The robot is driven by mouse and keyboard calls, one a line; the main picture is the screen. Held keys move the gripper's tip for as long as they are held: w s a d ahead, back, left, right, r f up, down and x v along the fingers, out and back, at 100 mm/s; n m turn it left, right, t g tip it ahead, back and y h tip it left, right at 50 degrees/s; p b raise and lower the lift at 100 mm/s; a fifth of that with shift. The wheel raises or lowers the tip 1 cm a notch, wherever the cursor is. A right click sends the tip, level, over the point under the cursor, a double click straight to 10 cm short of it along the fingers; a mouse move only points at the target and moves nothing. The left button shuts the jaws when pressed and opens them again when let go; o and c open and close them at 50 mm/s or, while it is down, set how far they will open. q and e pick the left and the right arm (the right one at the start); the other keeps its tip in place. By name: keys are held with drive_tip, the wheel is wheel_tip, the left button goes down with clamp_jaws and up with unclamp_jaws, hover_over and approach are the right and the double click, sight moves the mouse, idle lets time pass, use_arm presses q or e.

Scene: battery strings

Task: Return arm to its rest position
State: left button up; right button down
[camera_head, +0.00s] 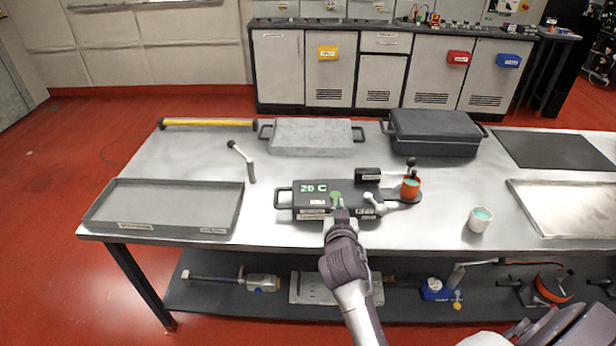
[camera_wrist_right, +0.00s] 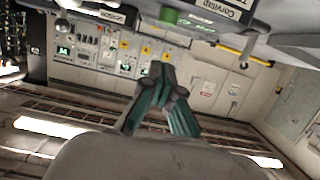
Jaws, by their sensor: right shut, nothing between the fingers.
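My right arm comes in from the bottom of the head view, and its right gripper (camera_head: 338,206) is at the front edge of a dark grey device reading "26 C" (camera_head: 310,193). In the right wrist view the fingers (camera_wrist_right: 167,75) are together with nothing between them. A green button (camera_head: 336,195) on the device is just beyond the fingertips. In the wrist view a green part (camera_wrist_right: 168,15) shows above the fingertips, apart from them in the picture. Whether the gripper touches the device I cannot tell. My left gripper is not in view.
A grey tray (camera_head: 100,213) lies at left. A grey case (camera_head: 312,134) and dark case (camera_head: 434,130) stand behind. Bare table (camera_head: 270,230) shows left of my arm.

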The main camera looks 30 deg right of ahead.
drive_tip(key=s+a+f+n+g+y, duration=0.3)
drive_tip(key=s+a, duration=0.1)
drive_tip(key=s, duration=0.6)
drive_tip(key=s+a+f+n+g+y, duration=0.25)
drive_tip(key=s+a, duration=0.25)
drive_tip(key=s, duration=0.4)
drive_tip(key=s+a+f+n+g+y, duration=0.2)
drive_tip(key=s+a+f+n+g, duration=0.15)
drive_tip(key=s, duration=0.65)
wheel_tip(320, 180, down, 26)
drive_tip(key=a+g, duration=0.1)
drive_tip(key=g, duration=0.1)
drive_tip(key=s+d+f+g, duration=0.1)
drive_tip(key=s+d+f, duration=0.2)
drive_tip(key=s+f, duration=1.4)
drive_tip(key=shift+s+m, duration=0.2)
drive_tip(key=shift+m, duration=0.1)
